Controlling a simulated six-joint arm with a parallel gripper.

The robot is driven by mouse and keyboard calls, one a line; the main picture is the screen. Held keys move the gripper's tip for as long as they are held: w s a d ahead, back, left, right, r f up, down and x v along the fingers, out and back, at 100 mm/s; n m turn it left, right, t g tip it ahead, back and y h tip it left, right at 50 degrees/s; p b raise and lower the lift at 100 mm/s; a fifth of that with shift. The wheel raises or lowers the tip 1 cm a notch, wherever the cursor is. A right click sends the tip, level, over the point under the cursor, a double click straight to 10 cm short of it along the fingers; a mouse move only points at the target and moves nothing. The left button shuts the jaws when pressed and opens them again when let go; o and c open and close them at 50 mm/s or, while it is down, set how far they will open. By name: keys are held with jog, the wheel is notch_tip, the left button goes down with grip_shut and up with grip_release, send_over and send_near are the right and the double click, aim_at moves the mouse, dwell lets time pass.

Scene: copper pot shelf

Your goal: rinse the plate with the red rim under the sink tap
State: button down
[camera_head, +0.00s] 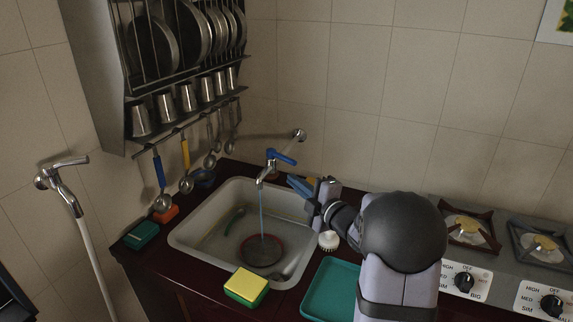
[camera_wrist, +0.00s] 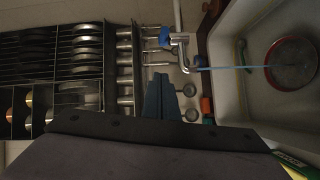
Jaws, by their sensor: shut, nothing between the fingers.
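The plate with the red rim (camera_head: 261,250) lies in the bottom of the sink (camera_head: 190,236). It also shows in the wrist view (camera_wrist: 293,64). The tap (camera_head: 266,172) has a blue handle, and a thin blue stream of water (camera_head: 262,215) runs from its spout down onto the plate. My gripper (camera_head: 294,182) is shut and empty, just right of the tap and above the sink's back right edge. Its blue fingers also show in the wrist view (camera_wrist: 160,85), apart from the tap (camera_wrist: 182,52).
A long green item (camera_head: 235,221) lies in the sink. A yellow-green sponge (camera_head: 246,287) is at the front edge; a white brush (camera_head: 328,240) and teal tray (camera_head: 326,298) are to the right. A rack (camera_head: 128,120) with plates, cups and hanging ladles is at the left. The stove (camera_head: 490,262) is far right.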

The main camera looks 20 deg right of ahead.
aim_at(282, 158)
jog(key=w+d+f+p, duration=0.1)
jog(key=w+p, duration=0.4)
jog(key=w, duration=0.6)
jog(key=shift+w+d+f, duration=0.15)
jog(key=shift+d, duration=0.15)
jog(key=shift+d, duration=0.1)
